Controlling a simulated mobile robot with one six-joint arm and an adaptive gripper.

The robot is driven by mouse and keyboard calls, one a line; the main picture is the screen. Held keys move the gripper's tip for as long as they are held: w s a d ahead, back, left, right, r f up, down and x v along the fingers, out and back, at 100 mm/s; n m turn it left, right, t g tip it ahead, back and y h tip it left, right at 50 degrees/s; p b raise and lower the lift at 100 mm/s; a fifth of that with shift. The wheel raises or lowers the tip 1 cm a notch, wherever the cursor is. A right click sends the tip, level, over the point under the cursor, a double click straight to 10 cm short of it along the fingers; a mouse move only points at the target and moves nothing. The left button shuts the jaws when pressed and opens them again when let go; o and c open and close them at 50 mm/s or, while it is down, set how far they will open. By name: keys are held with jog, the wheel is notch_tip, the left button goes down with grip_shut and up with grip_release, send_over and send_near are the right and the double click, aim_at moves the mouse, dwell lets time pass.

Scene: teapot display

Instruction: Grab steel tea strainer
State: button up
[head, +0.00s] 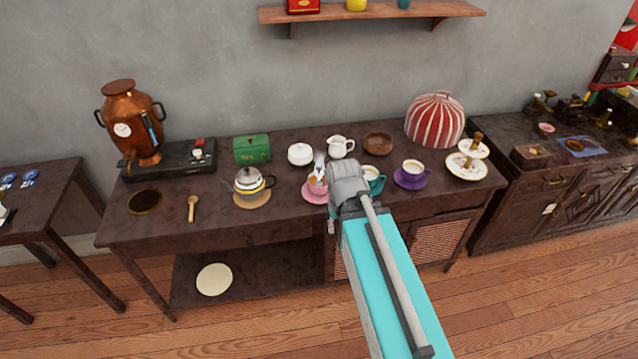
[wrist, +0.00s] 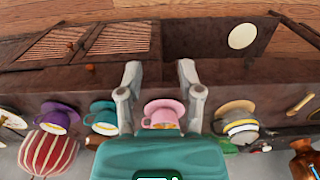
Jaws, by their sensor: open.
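I cannot make out the steel tea strainer for certain in either view. My gripper (wrist: 159,70) is open, with nothing between its fingertips. In the wrist view a pink cup (wrist: 160,116) on a pink saucer (wrist: 164,104) shows between its fingers, with an orange-brown patch inside the cup. In the head view the pink saucer (head: 311,197) and cup (head: 316,187) are just left of my grey wrist. A light grey piece stands over this cup, and I cannot tell whether it is a finger. My wrist hides part of the table there.
The dark table (head: 290,222) also holds a steel teapot (head: 249,181), a green box (head: 252,149), a white lidded pot (head: 300,154), a white jug (head: 340,146), a teal cup (head: 373,176), a purple cup (head: 413,170) and a striped cosy (head: 435,120). A copper samovar (head: 133,128) stands left.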

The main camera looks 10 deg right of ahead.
jog(key=shift+o, duration=0.5)
jog(key=w+a+f+m+t+h+b, duration=0.1)
jog(key=w+f+m+h+b, duration=0.2)
jog(key=w, duration=0.4)
jog(key=w+a+f+m+h+b, duration=0.1)
jog(key=w+m+h+b, duration=0.25)
jog(key=w, duration=0.25)
jog(key=w+a+r+m+t+h+b, duration=0.2)
jog(key=w+a+m+h+b, duration=0.4)
jog(key=w+a, duration=0.4)
jog(key=shift+w+m+t+b, duration=0.5)
jog(key=shift+w+m+t, duration=0.15)
jog(key=shift+w+t, duration=0.2)
jog(key=shift+d, duration=0.15)
